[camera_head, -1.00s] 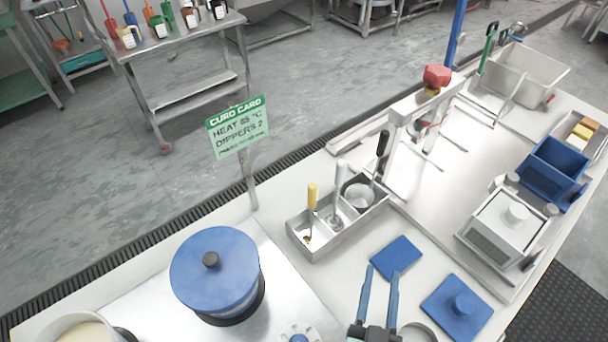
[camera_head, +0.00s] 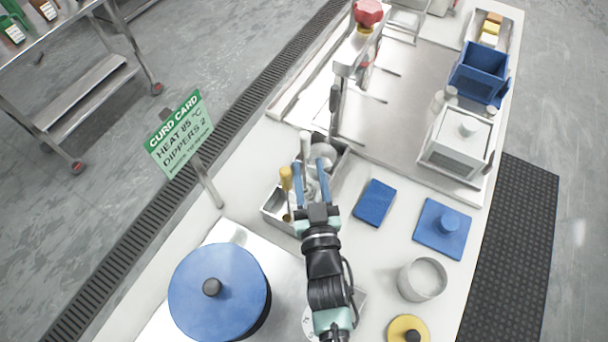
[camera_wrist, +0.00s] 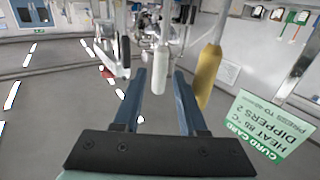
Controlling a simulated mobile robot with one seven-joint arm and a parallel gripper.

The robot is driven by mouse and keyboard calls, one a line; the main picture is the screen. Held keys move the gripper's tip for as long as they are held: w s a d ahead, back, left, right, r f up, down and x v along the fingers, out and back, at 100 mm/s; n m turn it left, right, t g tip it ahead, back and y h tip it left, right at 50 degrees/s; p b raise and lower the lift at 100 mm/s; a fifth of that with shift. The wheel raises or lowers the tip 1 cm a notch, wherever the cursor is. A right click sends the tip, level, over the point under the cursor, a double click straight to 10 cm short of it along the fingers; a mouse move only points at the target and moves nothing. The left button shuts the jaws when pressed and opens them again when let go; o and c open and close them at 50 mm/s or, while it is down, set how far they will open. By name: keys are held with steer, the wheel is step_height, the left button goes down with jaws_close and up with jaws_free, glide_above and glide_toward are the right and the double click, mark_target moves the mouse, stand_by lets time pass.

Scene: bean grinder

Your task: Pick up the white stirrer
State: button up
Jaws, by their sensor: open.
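In the wrist view the white handle (camera_wrist: 161,70) hangs between the fingertips in the picture, with a gap on both sides. The yellow handle (camera_wrist: 209,72) is just right of the right finger. The stirrer's lower end is mostly hidden by my gripper in the head view.
A blue-lidded pot (camera_head: 218,295) stands at lower left, and a green curd card (camera_head: 180,133) on a post stands left of the tray. A blue pad (camera_head: 375,203), a blue lid (camera_head: 442,228) and a metal cup (camera_head: 422,280) lie to the right.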

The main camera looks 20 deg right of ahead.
mark_target(306, 153)
steer(key=shift+p+x, duration=0.6)
steer(key=shift+x, duration=2.4)
steer(key=shift+a, duration=0.1)
jaws_close()
